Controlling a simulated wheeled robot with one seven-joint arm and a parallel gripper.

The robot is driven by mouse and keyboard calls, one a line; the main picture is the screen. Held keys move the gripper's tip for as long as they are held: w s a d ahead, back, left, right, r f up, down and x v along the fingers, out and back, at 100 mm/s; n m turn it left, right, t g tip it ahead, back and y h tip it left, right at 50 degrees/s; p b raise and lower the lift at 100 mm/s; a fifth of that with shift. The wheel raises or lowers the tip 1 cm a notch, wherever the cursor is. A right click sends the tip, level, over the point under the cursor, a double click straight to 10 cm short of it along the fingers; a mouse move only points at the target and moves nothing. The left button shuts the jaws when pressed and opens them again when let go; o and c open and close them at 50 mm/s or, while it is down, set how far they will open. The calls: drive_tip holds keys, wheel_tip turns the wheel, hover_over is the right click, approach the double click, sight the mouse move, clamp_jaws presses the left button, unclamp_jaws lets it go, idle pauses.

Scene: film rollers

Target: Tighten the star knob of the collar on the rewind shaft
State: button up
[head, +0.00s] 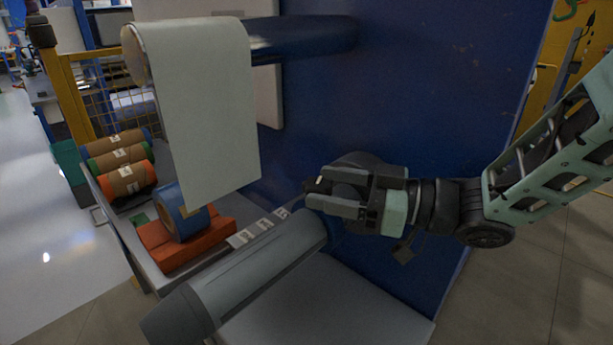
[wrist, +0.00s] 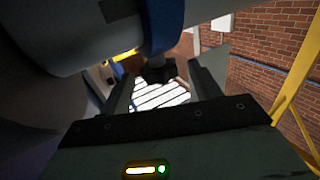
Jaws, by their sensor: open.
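The grey rewind shaft (head: 255,262) juts from the blue machine wall toward the lower left in the head view. In the wrist view, a blue band that looks like the collar (wrist: 163,25) wraps a pale cylinder. A dark knob (wrist: 158,71) hangs below the band; its star shape is too dim to make out. My gripper (head: 312,195) is beside the wall end of the shaft and largely hides the collar in the head view. In the wrist view my gripper (wrist: 160,78) is open, with the knob between its fingers or just beyond them; contact cannot be told.
An upper blue shaft (head: 305,38) carries a roll with a hanging white sheet (head: 205,110). A tray (head: 118,225) holds several brown rolls (head: 120,160), a blue roll (head: 182,212) and orange blocks (head: 195,250). The blue wall (head: 410,90) stands close behind my gripper.

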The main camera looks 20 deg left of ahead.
sight(306, 179)
drive_tip(key=shift+s+a, duration=0.1)
drive_tip(key=shift+a, duration=2)
drive_tip(key=shift+c, duration=0.3)
drive_tip(key=c, duration=0.9)
drive_tip(key=m+t+b, duration=0.1)
drive_tip(key=t, duration=0.1)
drive_tip(key=m+t+b, duration=0.1)
drive_tip(key=t+b, duration=0.1)
drive_tip(key=shift+w+f+m, duration=0.15)
drive_tip(key=shift+w+m, duration=0.05)
drive_tip(key=shift+m, duration=0.2)
drive_tip(key=shift+w+r+m+t+h+b, duration=0.1)
drive_tip(key=shift+m+t+h+b, duration=0.15)
drive_tip(key=shift+m+t+b, duration=0.35)
drive_tip(key=shift+w+r+m+t+h+b, duration=0.1)
drive_tip(key=shift+m+t+h+b, duration=0.15)
drive_tip(key=shift+t, duration=0.55)
drive_tip(key=o, duration=1)
drive_tip(key=shift+c, duration=0.2)
